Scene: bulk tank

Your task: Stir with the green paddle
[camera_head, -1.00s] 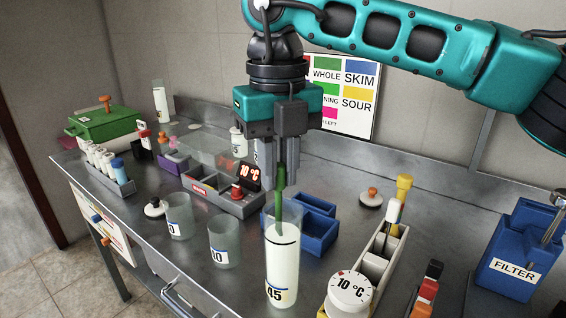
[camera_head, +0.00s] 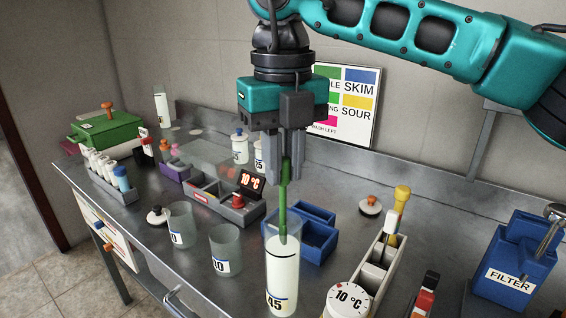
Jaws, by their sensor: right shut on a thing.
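The green paddle (camera_head: 283,205) hangs upright from my right gripper (camera_head: 285,165), which is shut on its upper end. The paddle's lower end is inside the mouth of the tall clear cylinder (camera_head: 282,270) marked 45, near the top of its white liquid. I cannot tell how deep the paddle goes, since the liquid is opaque. The cylinder stands upright on the steel counter in front. My left gripper is not in view.
Two empty clear beakers (camera_head: 225,250) (camera_head: 181,224) stand left of the cylinder. A blue tray (camera_head: 318,240) is behind it. A white dial (camera_head: 348,299) and a rack (camera_head: 380,262) stand close on the right. A blue filter box (camera_head: 512,266) is farther right.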

